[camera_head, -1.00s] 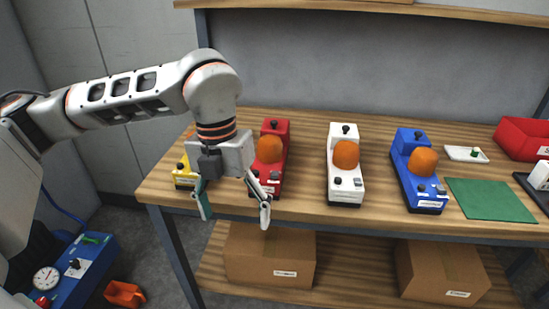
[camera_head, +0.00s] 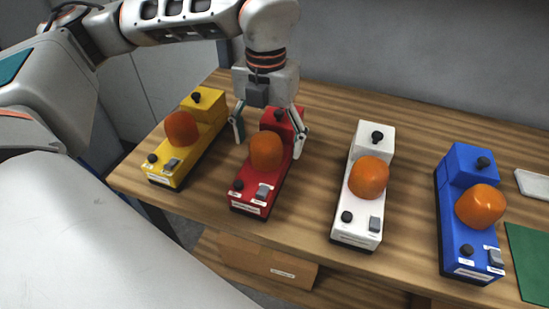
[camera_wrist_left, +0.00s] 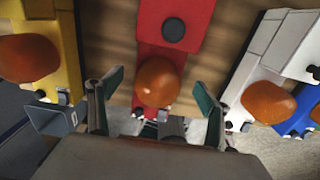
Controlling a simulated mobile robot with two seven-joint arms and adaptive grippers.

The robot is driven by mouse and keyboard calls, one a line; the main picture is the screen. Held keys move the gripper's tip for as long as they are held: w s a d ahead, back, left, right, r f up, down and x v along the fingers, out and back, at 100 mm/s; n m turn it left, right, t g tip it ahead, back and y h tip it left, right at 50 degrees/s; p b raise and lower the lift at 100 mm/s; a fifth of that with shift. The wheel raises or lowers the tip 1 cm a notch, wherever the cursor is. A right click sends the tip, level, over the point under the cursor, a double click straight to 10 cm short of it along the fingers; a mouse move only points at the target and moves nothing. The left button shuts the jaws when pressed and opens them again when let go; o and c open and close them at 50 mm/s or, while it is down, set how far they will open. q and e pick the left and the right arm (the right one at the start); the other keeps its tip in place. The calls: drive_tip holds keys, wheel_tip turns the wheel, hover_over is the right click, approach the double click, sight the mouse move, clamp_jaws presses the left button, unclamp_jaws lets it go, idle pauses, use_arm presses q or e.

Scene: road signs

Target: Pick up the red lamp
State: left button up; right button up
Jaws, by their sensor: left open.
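The red lamp (camera_head: 255,188), a red box-shaped body with an orange dome and black knobs, stands on the wooden table between the yellow and white lamps. My left gripper (camera_head: 268,145) is open above its rear half, with one finger on each side in the head view. In the left wrist view the red lamp (camera_wrist_left: 172,22) lies ahead, its orange dome between the open fingers of my left gripper (camera_wrist_left: 160,97). I cannot tell whether the fingers touch it. My right gripper is not in view.
A yellow lamp (camera_head: 205,115) stands to the left, a white lamp (camera_head: 357,215) to the right, and a blue lamp (camera_head: 456,225) farther right. A green mat (camera_head: 530,262) lies at the right edge. A cardboard box (camera_head: 265,262) sits on the lower shelf.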

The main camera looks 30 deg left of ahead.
use_arm(q)
drive_tip(key=shift+s+f, duration=0.25)
drive_tip(key=shift+f, duration=0.7)
drive_tip(key=shift+w+a+f, duration=0.1)
drive_tip(key=shift+w+f, duration=0.1)
drive_tip(key=shift+f, duration=0.95)
drive_tip(key=shift+w+a+f, duration=0.1)
drive_tip(key=shift+w+f, duration=0.05)
drive_tip(key=shift+f, duration=1)
drive_tip(key=shift+d+r, duration=0.1)
drive_tip(key=c, duration=1.8)
